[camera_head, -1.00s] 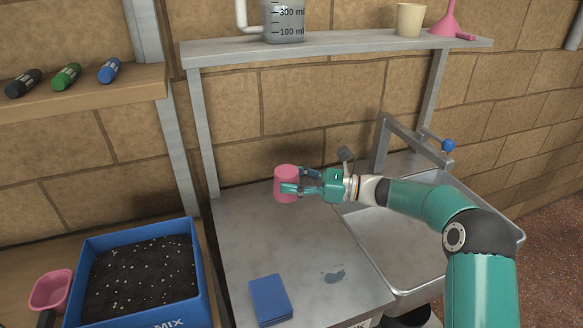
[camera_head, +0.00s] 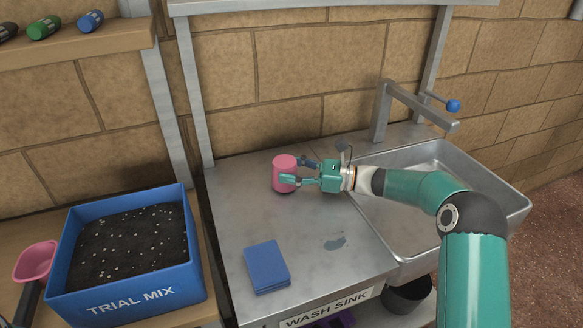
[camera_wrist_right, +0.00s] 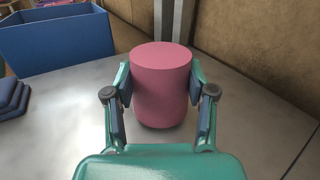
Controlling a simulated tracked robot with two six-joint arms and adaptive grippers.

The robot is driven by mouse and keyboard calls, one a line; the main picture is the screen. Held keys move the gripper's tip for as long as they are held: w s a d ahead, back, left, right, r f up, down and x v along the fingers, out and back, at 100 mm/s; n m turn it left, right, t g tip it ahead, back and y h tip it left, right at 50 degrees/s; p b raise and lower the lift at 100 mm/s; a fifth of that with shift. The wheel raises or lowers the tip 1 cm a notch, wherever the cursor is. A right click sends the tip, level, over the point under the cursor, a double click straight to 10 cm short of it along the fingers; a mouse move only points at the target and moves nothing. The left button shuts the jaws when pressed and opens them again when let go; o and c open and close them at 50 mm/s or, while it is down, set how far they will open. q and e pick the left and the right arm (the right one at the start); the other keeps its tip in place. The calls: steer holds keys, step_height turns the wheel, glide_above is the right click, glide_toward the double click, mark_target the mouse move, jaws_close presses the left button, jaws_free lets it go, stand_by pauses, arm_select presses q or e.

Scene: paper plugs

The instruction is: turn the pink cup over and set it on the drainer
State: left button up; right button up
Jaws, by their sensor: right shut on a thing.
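The pink cup (camera_head: 284,176) is upright on its axis with a flat, closed end facing up, so its mouth points down. In the right wrist view the cup (camera_wrist_right: 161,90) stands between both fingers, and no opening shows on top. My right gripper (camera_head: 300,172) comes from the right and is shut on the cup's sides. The cup's lower rim is at or very close to the metal drainer (camera_head: 240,215), near its back; I cannot tell if it touches.
The sink basin (camera_head: 440,160) and tap (camera_head: 385,110) lie right of the drainer. A blue folded cloth (camera_head: 267,267) lies at the drainer's front left. A blue box of soil (camera_head: 130,285) and a pink scoop (camera_head: 36,262) are at left. The drainer around the cup is clear.

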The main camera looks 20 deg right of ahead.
steer(key=shift+f, duration=0.55)
stand_by(0.4)
